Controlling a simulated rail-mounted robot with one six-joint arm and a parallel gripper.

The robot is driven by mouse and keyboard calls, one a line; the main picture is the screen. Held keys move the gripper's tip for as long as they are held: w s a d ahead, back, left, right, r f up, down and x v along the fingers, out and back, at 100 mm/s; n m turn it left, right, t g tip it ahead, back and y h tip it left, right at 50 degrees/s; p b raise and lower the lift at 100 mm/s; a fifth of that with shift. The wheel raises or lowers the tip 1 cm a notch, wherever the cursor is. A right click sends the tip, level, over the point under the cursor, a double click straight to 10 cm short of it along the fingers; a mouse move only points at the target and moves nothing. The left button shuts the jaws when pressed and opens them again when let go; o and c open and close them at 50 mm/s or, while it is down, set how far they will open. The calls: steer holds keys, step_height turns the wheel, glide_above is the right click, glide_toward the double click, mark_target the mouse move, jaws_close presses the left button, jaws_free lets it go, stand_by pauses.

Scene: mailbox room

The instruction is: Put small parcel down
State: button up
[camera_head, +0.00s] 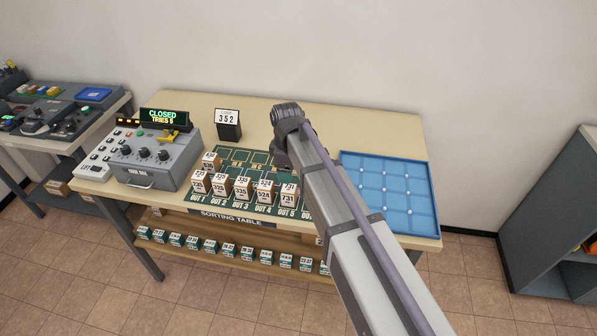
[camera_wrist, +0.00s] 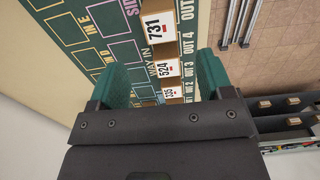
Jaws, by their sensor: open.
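Small cardboard parcels with white number labels stand in a row on the green sorting mat (camera_head: 262,158), along its OUT spaces. One is marked 731 (camera_head: 288,194), one 524 (camera_head: 265,191) and one 335 (camera_head: 242,189); another parcel (camera_head: 210,161) stands behind the row's left end. In the wrist view, the 731 parcel (camera_wrist: 158,30), the 524 parcel (camera_wrist: 166,69) and the 335 parcel (camera_wrist: 172,92) show. My gripper (camera_wrist: 162,62) has its green fingers wide apart. I see no parcel clamped between them. In the head view my arm hides the fingers and the mat's right end.
A grey control box (camera_head: 157,158) with a "CLOSED TRIES 5" display (camera_head: 164,117) stands left on the table (camera_head: 375,123). A black stand showing 352 (camera_head: 228,124) is behind the mat. A blue gridded tray (camera_head: 390,190) lies right. Small boxes line the lower shelf (camera_head: 215,240).

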steer(key=s+d+m, duration=1.5)
steer(key=s+d, duration=0.3)
steer(key=shift+d+m, duration=0.25)
steer(key=shift+m, duration=0.05)
